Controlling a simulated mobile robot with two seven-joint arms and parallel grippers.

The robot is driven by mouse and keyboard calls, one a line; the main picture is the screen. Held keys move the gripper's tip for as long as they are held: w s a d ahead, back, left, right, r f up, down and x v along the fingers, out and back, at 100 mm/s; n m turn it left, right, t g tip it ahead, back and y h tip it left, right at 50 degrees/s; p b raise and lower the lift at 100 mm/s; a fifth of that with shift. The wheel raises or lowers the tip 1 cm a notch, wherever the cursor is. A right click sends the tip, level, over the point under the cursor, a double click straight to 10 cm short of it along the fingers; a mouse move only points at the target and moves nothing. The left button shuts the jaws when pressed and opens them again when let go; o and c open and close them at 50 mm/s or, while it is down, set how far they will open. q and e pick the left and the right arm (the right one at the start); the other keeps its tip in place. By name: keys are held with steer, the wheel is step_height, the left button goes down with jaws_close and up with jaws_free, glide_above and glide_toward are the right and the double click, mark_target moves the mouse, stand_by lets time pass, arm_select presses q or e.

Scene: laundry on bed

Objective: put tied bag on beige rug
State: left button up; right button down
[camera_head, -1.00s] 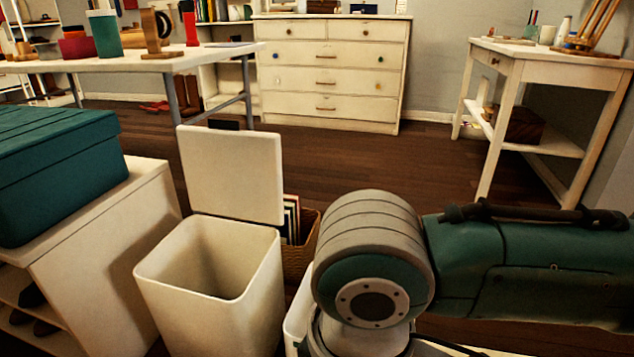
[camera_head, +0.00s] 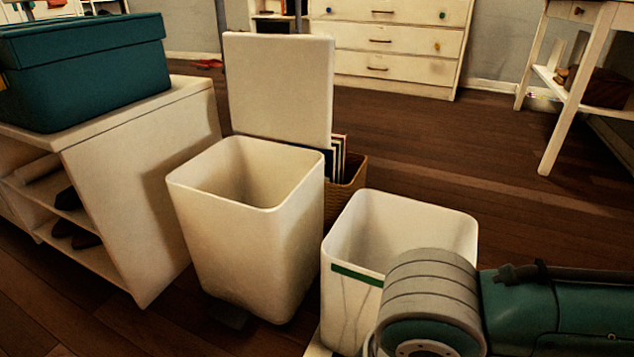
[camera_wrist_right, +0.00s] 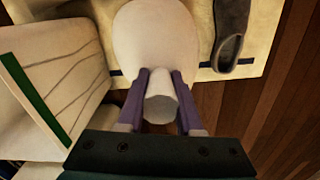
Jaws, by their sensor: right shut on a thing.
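The tied bag (camera_wrist_right: 155,35) is white and rounded, with a narrow neck, in the right wrist view. My right gripper (camera_wrist_right: 161,82) has its two purple fingers on either side of the neck and is shut on it. The beige rug (camera_wrist_right: 262,30), with a dark stripe near its edge, lies beneath and around the bag in that view. I cannot tell whether the bag touches the rug. My left gripper is in neither view.
A white bin with a green band (camera_head: 345,302) stands beside my right arm. A lidded white bin (camera_head: 250,240), lid up, stands left of it. A basket (camera_head: 345,195) is behind. A dark grey slipper-like item (camera_wrist_right: 230,35) lies on the rug. Wooden floor (camera_wrist_right: 290,90) is right.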

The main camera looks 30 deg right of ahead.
step_height(320, 180, down, 4)
steer(key=b, duration=0.3)
steer(key=shift+f+b, duration=0.2)
steer(key=shift+b, duration=0.1)
steer(key=shift+r, duration=0.15)
steer(key=c, duration=0.6)
jaws_free()
steer(key=shift+f, duration=0.2)
steer(key=shift+o, duration=0.2)
